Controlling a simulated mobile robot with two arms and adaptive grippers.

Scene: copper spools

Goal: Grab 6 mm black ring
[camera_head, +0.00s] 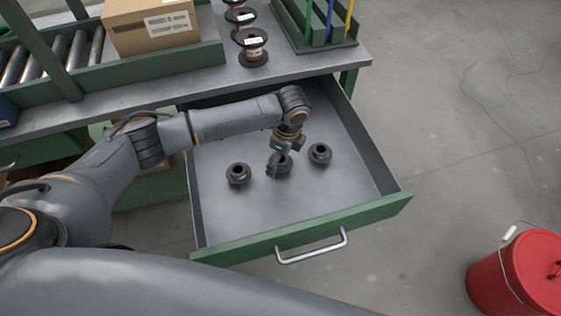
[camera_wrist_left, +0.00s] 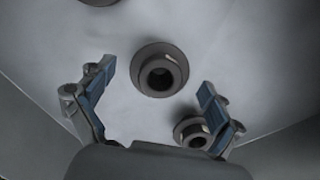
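Three black flanged rings lie in the open drawer: a left ring (camera_head: 238,174), a middle ring (camera_head: 284,167) and a right ring (camera_head: 320,154). No size marking is readable, so I cannot tell which is 6 mm. My left gripper (camera_head: 275,164) is over the middle ring and partly hides it. In the left wrist view the left gripper (camera_wrist_left: 157,76) is open, with one ring (camera_wrist_left: 160,70) between and beyond the fingertips, apparently untouched. A second ring (camera_wrist_left: 192,133) is beside the right finger, partly covered by it. A third (camera_wrist_left: 98,1) is cut off at the top edge. My right gripper is not in view.
The drawer (camera_head: 228,222) has raised side walls and a green front with a handle (camera_head: 312,247). The workbench (camera_head: 300,62) behind holds a cardboard box (camera_head: 150,25), copper spools (camera_head: 252,48) and a green rack (camera_head: 318,40). A red bucket (camera_head: 520,272) stands on the floor at right.

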